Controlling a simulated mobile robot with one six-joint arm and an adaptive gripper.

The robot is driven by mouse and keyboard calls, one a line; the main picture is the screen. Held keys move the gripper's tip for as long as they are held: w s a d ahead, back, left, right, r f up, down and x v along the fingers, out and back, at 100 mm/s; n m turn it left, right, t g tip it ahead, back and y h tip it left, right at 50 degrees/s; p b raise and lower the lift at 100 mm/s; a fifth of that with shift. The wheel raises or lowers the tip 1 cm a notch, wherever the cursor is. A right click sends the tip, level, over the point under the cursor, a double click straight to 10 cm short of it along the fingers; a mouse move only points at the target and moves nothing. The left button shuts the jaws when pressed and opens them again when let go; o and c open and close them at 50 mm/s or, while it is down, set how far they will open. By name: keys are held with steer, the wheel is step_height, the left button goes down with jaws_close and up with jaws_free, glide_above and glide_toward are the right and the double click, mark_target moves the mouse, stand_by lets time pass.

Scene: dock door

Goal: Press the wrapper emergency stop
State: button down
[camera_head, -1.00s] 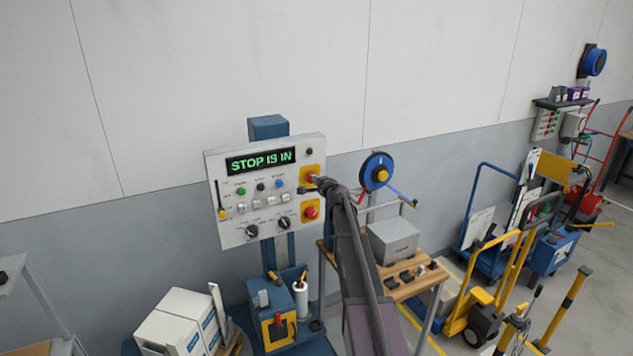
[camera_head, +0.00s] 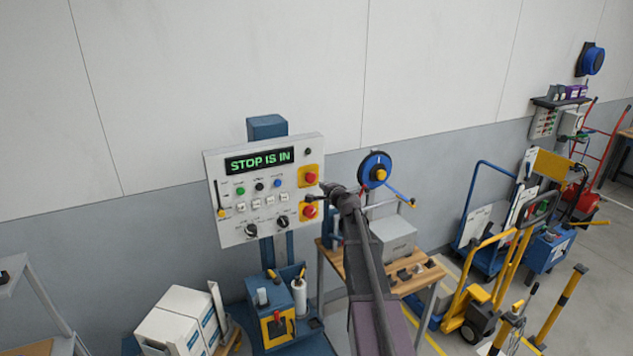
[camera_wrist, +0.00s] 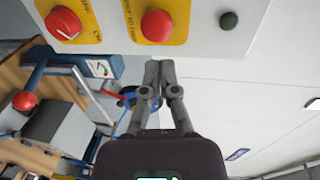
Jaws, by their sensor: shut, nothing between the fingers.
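My gripper (camera_head: 314,197) is shut and empty, just right of the panel near the two buttons. In the wrist view its fingertips (camera_wrist: 159,66) are below the buttons, apart from both.
A blue reel (camera_head: 371,167) stands right of the panel above a wooden bench (camera_head: 430,274) with a grey box (camera_head: 393,238). White cartons (camera_head: 178,322) and a blue base unit sit below. Yellow and blue carts crowd the right.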

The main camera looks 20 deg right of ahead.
steer(key=s+r, duration=0.1)
steer(key=s, duration=0.5)
steer(key=shift+p, duration=0.35)
steer(key=s+a+f+n+g+y+b, duration=0.2)
steer(key=s+a+f+n+g+b, duration=0.25)
steer(key=a+f, duration=0.45)
steer(key=s+a+f+n+g+y+b, duration=0.35)
steer(key=s+a+f+n, duration=0.2)
steer(key=a+f, duration=0.4)
steer(key=s+a+f+n+g+h+b, duration=0.2)
steer(key=s+a+f+n+g+b, duration=0.2)
steer(key=s+f, duration=0.3)
steer(key=s+a+f+n+g+h+b, duration=0.3)
steer(key=s+f, duration=0.4)
steer(key=s, duration=0.6)
steer(key=shift+s+a+n+g+h+b, duration=0.35)
steer(key=shift+a+g+b, duration=0.3)
steer(key=shift+b, duration=0.3)
steer(key=shift+a+f, duration=0.1)
